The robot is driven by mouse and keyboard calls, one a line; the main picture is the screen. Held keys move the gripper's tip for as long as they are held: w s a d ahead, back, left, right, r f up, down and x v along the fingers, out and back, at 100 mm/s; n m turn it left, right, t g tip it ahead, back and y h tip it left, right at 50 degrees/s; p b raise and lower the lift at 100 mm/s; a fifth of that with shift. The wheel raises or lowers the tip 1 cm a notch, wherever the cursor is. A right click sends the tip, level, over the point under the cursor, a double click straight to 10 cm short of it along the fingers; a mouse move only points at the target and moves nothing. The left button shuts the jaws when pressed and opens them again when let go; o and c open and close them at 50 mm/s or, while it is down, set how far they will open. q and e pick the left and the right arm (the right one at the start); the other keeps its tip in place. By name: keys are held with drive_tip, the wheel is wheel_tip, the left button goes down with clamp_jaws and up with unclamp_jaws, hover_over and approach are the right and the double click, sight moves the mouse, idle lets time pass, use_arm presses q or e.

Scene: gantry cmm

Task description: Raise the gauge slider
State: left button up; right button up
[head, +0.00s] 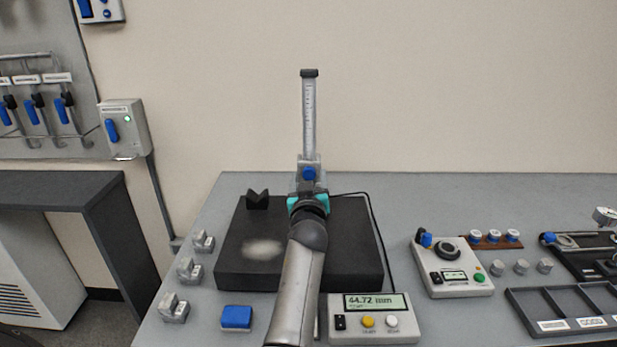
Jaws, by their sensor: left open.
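The height gauge's upright scale column (308,115) stands on the black plate (345,235) in the middle of the bench. The grey gauge slider (309,164) with a blue knob (309,174) sits low on the column. My left gripper (308,192), with teal parts, is open just below and in front of the blue knob. Its arm comes up from the bottom and hides the foot of the gauge. I cannot tell whether the fingers touch the slider. The readout box (375,320) shows 44.72 mm. My right gripper is not in view.
A black V-block (257,200) stands on the plate's back left. Small grey clamps (189,270) and a blue block (237,318) lie left. A control box (450,268) and a dark tray (565,309) stand right. A cable (374,225) runs behind the arm.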

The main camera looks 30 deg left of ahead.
use_arm(q)
clamp_jaws()
idle(0.5)
idle(0.8)
